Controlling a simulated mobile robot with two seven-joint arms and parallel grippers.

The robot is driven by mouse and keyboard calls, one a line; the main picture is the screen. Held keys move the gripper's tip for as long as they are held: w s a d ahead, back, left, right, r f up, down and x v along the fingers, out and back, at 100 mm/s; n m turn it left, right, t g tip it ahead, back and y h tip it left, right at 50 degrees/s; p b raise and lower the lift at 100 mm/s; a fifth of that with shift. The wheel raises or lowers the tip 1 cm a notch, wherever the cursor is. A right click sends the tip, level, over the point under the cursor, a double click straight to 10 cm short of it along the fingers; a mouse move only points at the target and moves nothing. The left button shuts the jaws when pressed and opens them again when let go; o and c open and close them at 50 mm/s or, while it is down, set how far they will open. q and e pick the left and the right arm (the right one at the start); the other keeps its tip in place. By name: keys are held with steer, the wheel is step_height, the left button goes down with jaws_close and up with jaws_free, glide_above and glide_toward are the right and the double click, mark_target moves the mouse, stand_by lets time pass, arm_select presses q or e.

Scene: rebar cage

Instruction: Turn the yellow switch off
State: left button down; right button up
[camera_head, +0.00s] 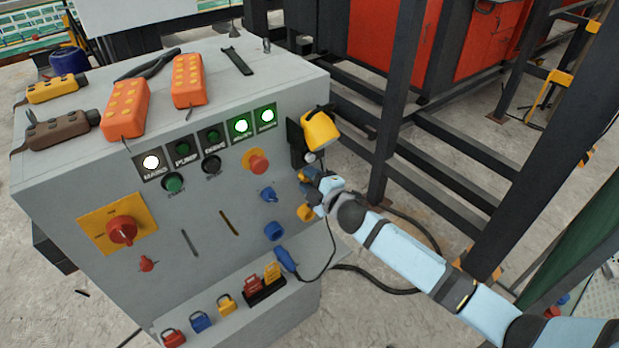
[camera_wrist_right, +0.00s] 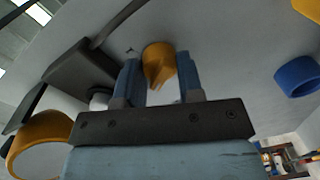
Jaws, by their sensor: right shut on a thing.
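The yellow switch (camera_wrist_right: 159,62) is a small rounded knob on the grey panel. In the wrist view it sits between the two blue fingers of my right gripper (camera_wrist_right: 160,82), which are shut on it. In the head view my right gripper (camera_head: 311,184) reaches the right part of the cabinet front from the right, and the yellow switch (camera_head: 303,175) is mostly hidden behind its fingers. The knob's exact angle is hard to tell. My left gripper is not in view.
The grey control cabinet (camera_head: 75,205) carries a blue switch (camera_head: 268,194), a blue socket (camera_head: 274,231), a red emergency button (camera_head: 258,162) and lit lamps. A yellow lamp-like part (camera_head: 321,131) sits just above my gripper. Dark steel posts (camera_head: 399,90) stand at right.

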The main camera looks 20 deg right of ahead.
steer(key=shift+n, duration=0.6)
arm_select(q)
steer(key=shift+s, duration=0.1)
arm_select(e)
steer(key=o, duration=0.9)
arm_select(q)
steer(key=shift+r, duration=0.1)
